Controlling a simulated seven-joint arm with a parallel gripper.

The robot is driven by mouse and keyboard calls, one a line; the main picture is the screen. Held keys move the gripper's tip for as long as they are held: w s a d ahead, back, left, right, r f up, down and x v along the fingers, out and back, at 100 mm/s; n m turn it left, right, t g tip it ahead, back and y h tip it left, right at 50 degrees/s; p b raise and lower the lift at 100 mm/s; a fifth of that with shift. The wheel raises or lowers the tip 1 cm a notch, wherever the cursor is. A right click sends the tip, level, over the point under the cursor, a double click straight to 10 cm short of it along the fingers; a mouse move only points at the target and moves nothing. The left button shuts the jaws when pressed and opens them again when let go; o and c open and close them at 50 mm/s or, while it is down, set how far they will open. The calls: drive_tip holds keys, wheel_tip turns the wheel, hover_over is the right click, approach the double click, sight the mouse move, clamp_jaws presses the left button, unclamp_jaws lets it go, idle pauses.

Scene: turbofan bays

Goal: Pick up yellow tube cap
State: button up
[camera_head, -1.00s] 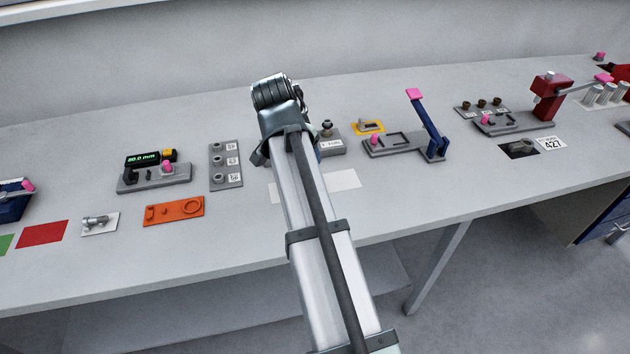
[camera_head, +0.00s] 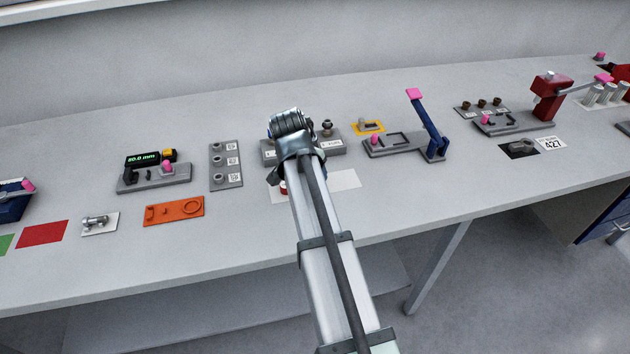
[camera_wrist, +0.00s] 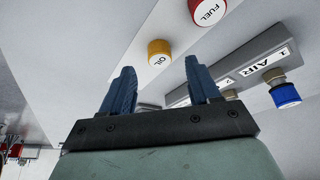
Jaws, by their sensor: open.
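The yellow tube cap (camera_wrist: 159,50), with a white top marked OIL, stands on a white surface in the wrist view. It appears just beyond my gripper (camera_wrist: 161,63), between the two blue fingertips. The fingers are open and nothing is held between them. A red cap (camera_wrist: 207,11) marked FUEL stands on the same white surface, up and right of the yellow one.
Right of the fingers in the wrist view is a grey block (camera_wrist: 250,68) marked AIR, with a blue cap (camera_wrist: 285,95) on a stub. In the head view, an orange tray (camera_head: 174,211) lies left of my arm and a blue-levered fixture (camera_head: 400,145) stands right.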

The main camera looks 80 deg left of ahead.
drive_tip(key=x, duration=0.4)
drive_tip(key=shift+c, duration=0.2)
drive_tip(key=c, duration=1)
drive_tip(key=shift+r, duration=0.1)
